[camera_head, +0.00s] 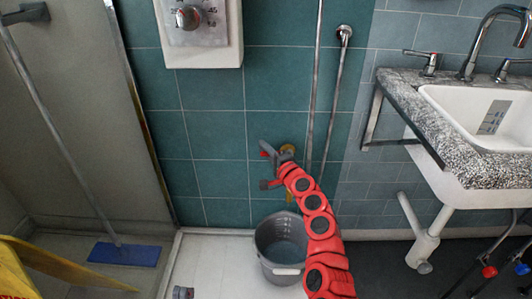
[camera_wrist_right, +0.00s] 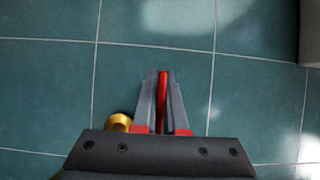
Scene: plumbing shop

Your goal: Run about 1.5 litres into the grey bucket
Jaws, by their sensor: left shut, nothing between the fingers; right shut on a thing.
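The grey bucket (camera_head: 261,240) stands upright on the white floor tray below a wall tap. A bluish-grey surface shows inside it; I cannot tell how much water it holds. The brass tap (camera_head: 288,149) is on the teal wall, partly hidden by my right arm; some brass also shows in the right wrist view (camera_wrist_right: 120,122). My right gripper (camera_head: 270,149) is shut on the tap's thin red lever (camera_wrist_right: 163,100), seen between its fingers in the wrist view. My left gripper (camera_head: 183,292) is shut and empty at the bottom edge, left of the bucket. No stream is clearly visible.
A sink (camera_head: 480,115) in a speckled counter is at the right. A blue-headed mop (camera_head: 124,254) leans at the left, near a yellow floor sign (camera_head: 15,275). A white wall box (camera_head: 202,35) hangs above. The tray left of the bucket looks clear.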

